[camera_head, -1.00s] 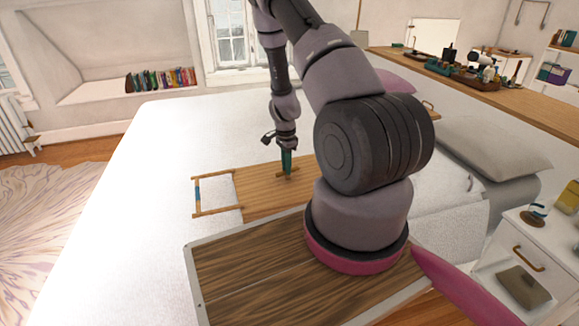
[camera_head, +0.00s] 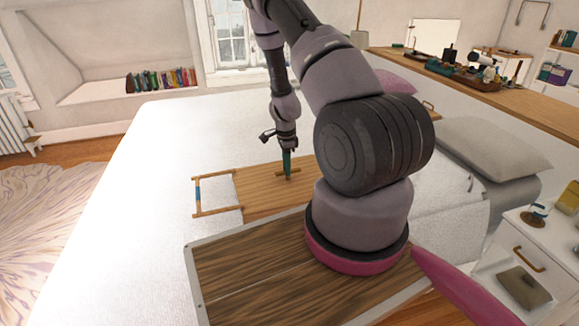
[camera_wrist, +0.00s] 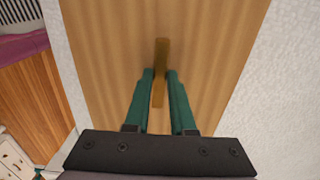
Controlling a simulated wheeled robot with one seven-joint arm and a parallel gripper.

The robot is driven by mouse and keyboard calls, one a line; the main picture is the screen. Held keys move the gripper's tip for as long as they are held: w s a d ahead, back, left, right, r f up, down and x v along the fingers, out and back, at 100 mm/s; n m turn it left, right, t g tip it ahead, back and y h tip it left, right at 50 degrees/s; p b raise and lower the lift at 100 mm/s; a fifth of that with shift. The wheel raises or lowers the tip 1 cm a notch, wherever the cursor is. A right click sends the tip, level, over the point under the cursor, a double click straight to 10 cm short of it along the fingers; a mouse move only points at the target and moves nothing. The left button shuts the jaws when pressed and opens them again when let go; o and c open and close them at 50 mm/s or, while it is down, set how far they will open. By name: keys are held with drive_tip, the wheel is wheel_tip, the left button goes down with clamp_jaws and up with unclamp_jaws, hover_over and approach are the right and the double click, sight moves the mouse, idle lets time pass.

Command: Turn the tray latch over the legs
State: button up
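The tray (camera_head: 225,181) lies on the white bed with its wooden panel facing up; the panel fills most of the wrist view (camera_wrist: 220,50). A leg frame (camera_head: 220,211) with a blue band juts out from its left end. The latch (camera_wrist: 160,60) is a short brown bar on the panel, also seen in the head view (camera_head: 280,176). My gripper (camera_wrist: 160,73) points down at it, with its green fingers on either side of the latch's middle. Narrow gaps seem to show between fingers and bar.
The white bed (camera_head: 150,150) is clear around the tray's left and far sides. A grey pillow (camera_head: 485,145) lies to the right. A long wooden shelf (camera_head: 530,100) with small items runs behind it. A white nightstand (camera_head: 520,240) stands at the right.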

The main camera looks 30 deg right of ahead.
drive_tip(key=o, duration=0.4)
drive_tip(key=shift+c, duration=0.2)
drive_tip(key=shift+r, duration=0.1)
wheel_tip(320, 180, up, 11)
idle(0.5)
